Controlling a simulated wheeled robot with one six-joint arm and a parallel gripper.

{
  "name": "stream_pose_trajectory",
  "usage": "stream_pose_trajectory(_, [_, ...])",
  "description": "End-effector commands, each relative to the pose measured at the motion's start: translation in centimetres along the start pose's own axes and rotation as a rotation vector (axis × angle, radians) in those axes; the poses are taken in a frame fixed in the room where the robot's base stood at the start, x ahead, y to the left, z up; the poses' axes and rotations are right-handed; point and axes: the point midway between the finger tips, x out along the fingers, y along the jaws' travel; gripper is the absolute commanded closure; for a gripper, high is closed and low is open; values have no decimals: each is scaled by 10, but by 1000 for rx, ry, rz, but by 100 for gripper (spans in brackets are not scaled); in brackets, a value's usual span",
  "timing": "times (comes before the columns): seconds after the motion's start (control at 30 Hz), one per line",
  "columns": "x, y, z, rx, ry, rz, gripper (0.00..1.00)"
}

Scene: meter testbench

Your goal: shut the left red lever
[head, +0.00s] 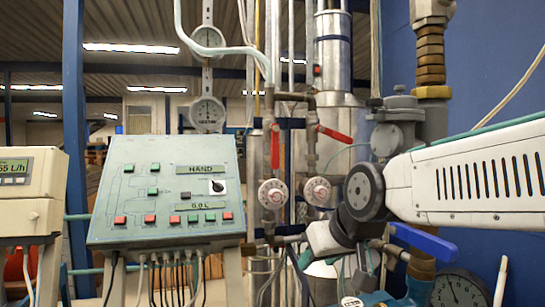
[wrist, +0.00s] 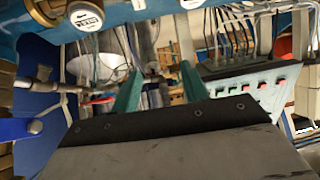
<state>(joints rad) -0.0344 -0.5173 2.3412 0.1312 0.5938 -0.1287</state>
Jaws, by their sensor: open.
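The left red lever (head: 275,147) hangs nearly straight down on a thin vertical pipe, right of the control panel. The right red lever (head: 334,134) slants down to the right on the neighbouring pipe. I cannot make out the left red lever for sure in the wrist view.
A sloped control panel (head: 165,190) with red and green buttons stands at left, cables below; it also shows in the wrist view (wrist: 255,90). Two round white-and-red dials (head: 272,194) sit below the levers. A blue lever (head: 425,243) and pipework crowd the lower right.

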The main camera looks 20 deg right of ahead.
Motion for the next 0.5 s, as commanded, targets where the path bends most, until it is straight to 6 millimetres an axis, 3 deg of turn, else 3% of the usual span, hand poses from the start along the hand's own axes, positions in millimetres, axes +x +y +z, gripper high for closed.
stream_pose_trajectory(0.03, [10,-1,-45,-6,116,-2,55])
stream_pose_trajectory(0.1, [17,-1,-104,-11,287,7,55])
stream_pose_trajectory(0.2, [19,2,-173,-11,499,34,55])
stream_pose_trajectory(0.33, [15,4,-233,-7,702,70,55])
stream_pose_trajectory(0.5, [11,8,-268,2,827,106,55])
